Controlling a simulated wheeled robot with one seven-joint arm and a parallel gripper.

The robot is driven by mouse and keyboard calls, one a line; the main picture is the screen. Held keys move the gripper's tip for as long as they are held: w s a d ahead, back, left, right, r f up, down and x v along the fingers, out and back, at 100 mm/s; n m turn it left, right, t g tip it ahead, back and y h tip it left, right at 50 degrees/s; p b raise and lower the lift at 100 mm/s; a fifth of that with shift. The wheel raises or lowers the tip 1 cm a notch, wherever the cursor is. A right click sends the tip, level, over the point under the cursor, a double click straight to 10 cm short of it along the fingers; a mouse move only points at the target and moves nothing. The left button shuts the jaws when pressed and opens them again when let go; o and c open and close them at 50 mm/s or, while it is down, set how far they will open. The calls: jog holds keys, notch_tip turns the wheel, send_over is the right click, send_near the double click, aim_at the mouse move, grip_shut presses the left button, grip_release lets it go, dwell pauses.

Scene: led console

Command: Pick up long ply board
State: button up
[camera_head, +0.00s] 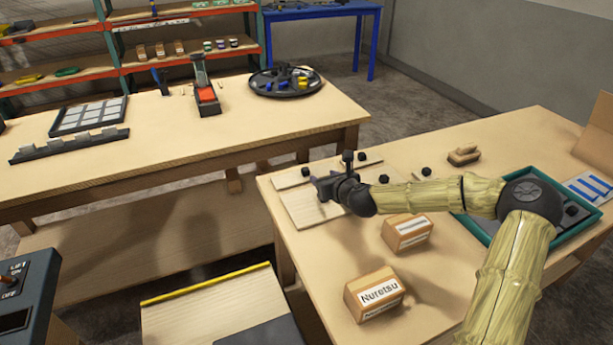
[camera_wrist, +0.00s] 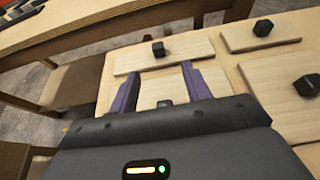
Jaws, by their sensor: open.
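Several pale ply boards lie flat on the right-hand table, most with a black knob on top. A long narrow board (camera_wrist: 185,47) with a black knob lies just beyond my fingertips in the wrist view; it shows at the table's left edge in the head view (camera_head: 288,180). Another board (camera_wrist: 162,88) shows between my fingers, partly hidden by the gripper body; in the head view a wide board (camera_head: 305,212) lies below my gripper. My gripper (camera_head: 322,188) is open and empty above the boards, its purple fingers spread in the wrist view (camera_wrist: 158,72).
Other boards lie to the right in the wrist view (camera_wrist: 262,34). Two cartons (camera_head: 376,294) (camera_head: 407,233) stand near my arm. A wooden piece (camera_head: 463,155) and a green-rimmed tray (camera_head: 482,232) are further right. A gap separates this table from the back table (camera_head: 190,125).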

send_near(306, 169)
jog(key=x, duration=0.4)
jog(key=shift+w+d+r, duration=0.15)
jog(key=shift+w, duration=0.35)
jog(key=shift+w+a+f, duration=0.25)
jog(key=shift+a+f, duration=0.05)
jog(key=shift+a, duration=0.05)
jog(key=shift+p+x, duration=0.4)
jog(key=shift+x, duration=1.85)
jog(key=shift+s+a+f, duration=0.1)
